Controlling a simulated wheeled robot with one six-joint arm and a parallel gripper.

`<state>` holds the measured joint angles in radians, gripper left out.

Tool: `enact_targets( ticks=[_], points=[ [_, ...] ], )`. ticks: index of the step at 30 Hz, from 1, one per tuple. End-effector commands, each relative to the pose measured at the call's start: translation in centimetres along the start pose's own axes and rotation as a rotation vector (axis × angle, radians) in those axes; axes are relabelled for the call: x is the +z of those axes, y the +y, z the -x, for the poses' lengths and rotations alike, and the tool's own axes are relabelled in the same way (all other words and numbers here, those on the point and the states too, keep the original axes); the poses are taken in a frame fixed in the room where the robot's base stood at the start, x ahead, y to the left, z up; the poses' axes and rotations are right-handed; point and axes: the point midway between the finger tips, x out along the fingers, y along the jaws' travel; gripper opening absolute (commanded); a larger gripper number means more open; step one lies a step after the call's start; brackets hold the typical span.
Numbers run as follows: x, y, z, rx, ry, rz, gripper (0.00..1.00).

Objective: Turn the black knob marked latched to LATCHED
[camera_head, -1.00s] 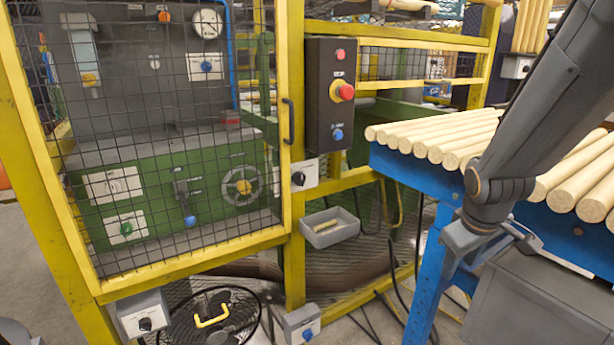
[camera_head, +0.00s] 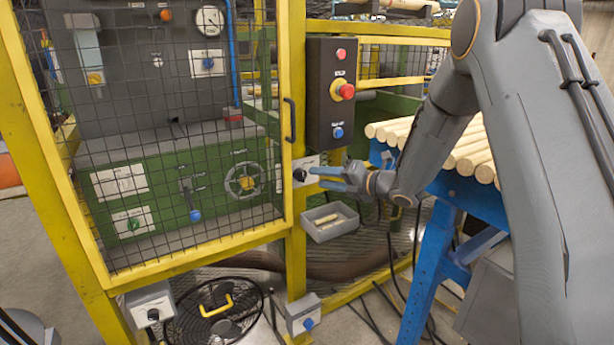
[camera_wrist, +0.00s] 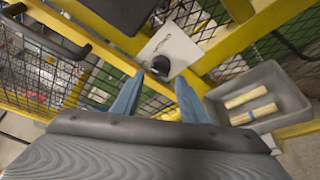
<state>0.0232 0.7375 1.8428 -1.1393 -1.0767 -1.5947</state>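The black knob (camera_head: 299,174) sits on a pale plate (camera_head: 311,163) fixed to the yellow post beside the mesh door. In the wrist view the black knob (camera_wrist: 160,65) stands just beyond my fingertips, on the same plate (camera_wrist: 175,45). The plate's marking is too small to read. My gripper (camera_head: 322,178) reaches in from the right, close in front of the knob. In the wrist view my gripper (camera_wrist: 156,88) has its two blue fingers apart, with nothing between them. I cannot tell whether a fingertip touches the knob.
A grey bin (camera_head: 330,222) with wooden pieces hangs just below my gripper. A black control box (camera_head: 331,95) with a red stop button is above. The mesh door (camera_head: 180,140) and its handle (camera_head: 290,120) are to the left. A blue table (camera_head: 450,185) bears wooden rods.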

Motion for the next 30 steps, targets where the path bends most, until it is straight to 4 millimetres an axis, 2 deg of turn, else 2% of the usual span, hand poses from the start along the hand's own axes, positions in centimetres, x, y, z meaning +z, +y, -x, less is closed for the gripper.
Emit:
enact_targets(
  ticks=[6,12,23,24,29,30],
  points=[
    [-0.1,0.0,-3.5,-0.001,0.001,-0.002,0.4],
    [0.0,0.0,-5.8,-0.003,-0.001,-0.003,0.4],
    [0.1,-0.1,-6.5,-0.003,-0.002,-0.004,0.4],
    [0.1,-0.1,-6.5,-0.003,-0.002,-0.004,0.38],
    [0.1,-0.1,-6.5,-0.003,-0.002,-0.004,0.11],
    [0.1,-0.1,-6.5,-0.003,-0.003,-0.004,0.1]
  ],
)
